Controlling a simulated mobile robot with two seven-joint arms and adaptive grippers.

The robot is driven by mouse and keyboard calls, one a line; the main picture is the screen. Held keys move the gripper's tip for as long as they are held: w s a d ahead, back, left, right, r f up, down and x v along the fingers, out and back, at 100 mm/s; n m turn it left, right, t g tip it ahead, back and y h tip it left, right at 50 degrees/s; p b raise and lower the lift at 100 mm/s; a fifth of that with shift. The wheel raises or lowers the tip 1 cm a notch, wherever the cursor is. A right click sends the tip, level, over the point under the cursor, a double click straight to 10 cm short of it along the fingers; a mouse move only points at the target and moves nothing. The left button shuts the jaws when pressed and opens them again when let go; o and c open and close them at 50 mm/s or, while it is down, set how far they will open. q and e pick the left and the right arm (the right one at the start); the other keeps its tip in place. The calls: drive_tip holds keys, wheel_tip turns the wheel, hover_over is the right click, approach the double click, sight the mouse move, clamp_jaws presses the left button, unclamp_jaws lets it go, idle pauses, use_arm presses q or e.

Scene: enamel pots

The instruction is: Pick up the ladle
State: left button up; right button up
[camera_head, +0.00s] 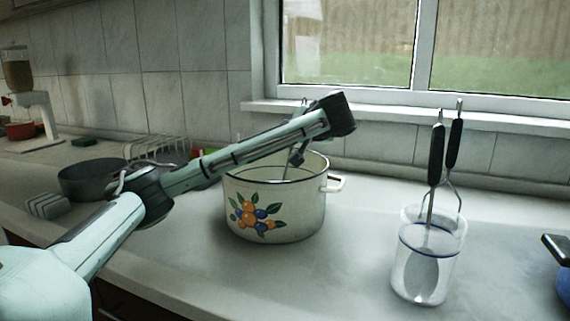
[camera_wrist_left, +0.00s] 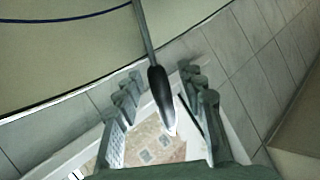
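The ladle (camera_wrist_left: 160,85) has a thin metal stem and a black handle with a pale end. In the left wrist view its handle lies between the two spread fingers of my left gripper (camera_wrist_left: 163,98), with a gap on each side. The stem runs up toward the cream pot (camera_wrist_left: 60,60) with a blue rim line. In the head view the ladle stem (camera_head: 286,172) stands tilted in the flowered white enamel pot (camera_head: 275,212). My left arm crosses above the pot and hides most of the handle. The ladle's bowl is hidden inside the pot. My right gripper is out of view.
A clear jar (camera_head: 427,262) with black-handled utensils stands to the right. A dark pan (camera_head: 92,180) and a wire rack (camera_head: 158,150) are at left. A blue object (camera_head: 563,285) is cut off at the right edge. Counter between pot and jar is clear.

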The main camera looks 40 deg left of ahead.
use_arm(q)
clamp_jaws()
drive_tip(key=shift+r, duration=0.15)
